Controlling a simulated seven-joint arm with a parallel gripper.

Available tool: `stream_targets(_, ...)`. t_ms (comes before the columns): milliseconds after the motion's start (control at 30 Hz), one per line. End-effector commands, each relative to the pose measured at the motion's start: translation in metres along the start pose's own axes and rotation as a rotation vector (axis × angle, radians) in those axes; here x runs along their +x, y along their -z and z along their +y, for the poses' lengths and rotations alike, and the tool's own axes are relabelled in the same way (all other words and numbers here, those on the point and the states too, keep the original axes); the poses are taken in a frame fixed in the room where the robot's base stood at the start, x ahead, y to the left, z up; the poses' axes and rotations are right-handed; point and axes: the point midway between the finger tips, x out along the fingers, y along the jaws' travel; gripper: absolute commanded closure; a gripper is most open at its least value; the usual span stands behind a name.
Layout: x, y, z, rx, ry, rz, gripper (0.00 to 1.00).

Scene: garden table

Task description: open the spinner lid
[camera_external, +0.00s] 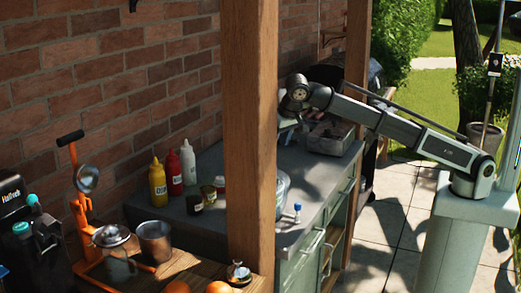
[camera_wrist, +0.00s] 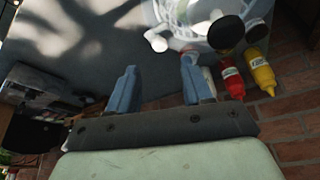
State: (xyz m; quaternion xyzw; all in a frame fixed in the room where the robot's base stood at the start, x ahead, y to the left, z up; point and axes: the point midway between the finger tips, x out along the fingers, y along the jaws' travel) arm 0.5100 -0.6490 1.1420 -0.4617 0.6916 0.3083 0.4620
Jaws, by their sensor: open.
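The spinner (camera_external: 283,190) is a clear bowl on the grey counter, mostly hidden by the wooden post in the external view. A small blue-tipped handle (camera_external: 297,208) shows at its right. In the wrist view the spinner (camera_wrist: 186,14) is at the top, with a white basket-like pattern and cut off by the frame edge. A small white piece (camera_wrist: 157,42) shows at its lower left; I cannot tell if it is the handle. My gripper (camera_wrist: 160,82) is open and empty, apart from the spinner. In the external view the post partly hides it.
Yellow (camera_external: 158,184), red (camera_external: 174,173) and white (camera_external: 188,160) bottles stand with small jars (camera_external: 208,194) near the brick wall. A grey tray (camera_external: 331,139) sits farther along the counter. The wooden post (camera_external: 250,130) stands in front. Bare counter (camera_external: 325,175) lies between tray and spinner.

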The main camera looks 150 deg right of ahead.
Motion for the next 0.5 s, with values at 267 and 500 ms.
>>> stream_targets(267,0.047,0.000,0.001,0.000,-0.002,-0.001,0.50)
stream_targets(500,0.068,0.000,0.000,-0.001,-0.001,-0.001,0.50)
